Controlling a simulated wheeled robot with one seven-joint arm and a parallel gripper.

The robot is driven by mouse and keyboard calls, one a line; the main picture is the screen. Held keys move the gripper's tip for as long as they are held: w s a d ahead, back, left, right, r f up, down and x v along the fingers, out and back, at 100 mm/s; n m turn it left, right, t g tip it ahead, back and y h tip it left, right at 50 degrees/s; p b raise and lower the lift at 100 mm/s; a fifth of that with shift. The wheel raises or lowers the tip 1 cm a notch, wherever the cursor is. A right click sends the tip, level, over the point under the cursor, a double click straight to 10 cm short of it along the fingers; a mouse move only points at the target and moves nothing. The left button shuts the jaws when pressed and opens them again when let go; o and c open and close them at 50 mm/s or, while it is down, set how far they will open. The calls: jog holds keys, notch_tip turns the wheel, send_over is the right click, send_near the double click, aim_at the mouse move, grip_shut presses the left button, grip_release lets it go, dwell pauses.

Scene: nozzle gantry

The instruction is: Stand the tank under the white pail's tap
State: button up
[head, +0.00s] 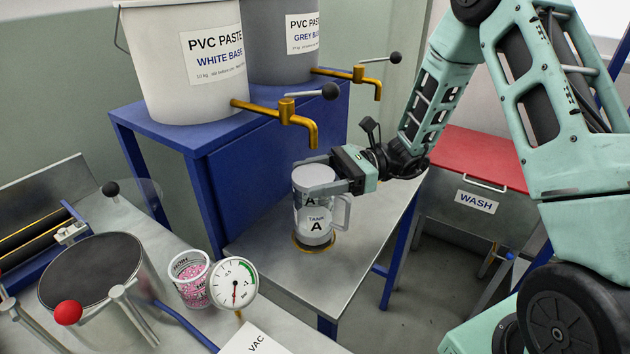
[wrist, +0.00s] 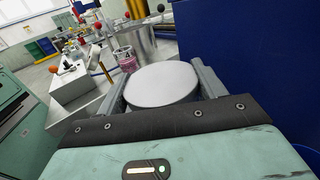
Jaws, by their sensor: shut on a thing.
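The tank (head: 316,222) is a clear and grey vessel labelled "TANK A" with a handle on its right side. It stands upright on or just above an orange ring on the grey metal shelf. My gripper (head: 327,187) is shut around its upper part from the right. In the wrist view the tank's round pale top (wrist: 162,84) sits between my two fingers (wrist: 163,92). The white pail (head: 188,62), labelled "PVC PASTE WHITE BASE", stands on the blue stand. Its brass tap (head: 300,118) has a black knob, and its spout points down above the tank.
A grey pail (head: 283,40) with its own brass tap (head: 360,77) stands behind on the blue stand (head: 270,155). A pink-filled cup (head: 190,280) and a dial gauge (head: 234,283) are at front left. A red-lidded WASH bin (head: 470,200) is at right.

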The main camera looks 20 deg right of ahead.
jog(key=shift+f, duration=0.6)
jog(key=o, duration=2)
jog(key=shift+f, duration=0.1)
jog(key=shift+c, duration=0.2)
jog(key=shift+r, duration=0.2)
jog(key=d, duration=1.2)
jog(key=shift+s+b, duration=0.3)
jog(key=shift+b, duration=0.1)
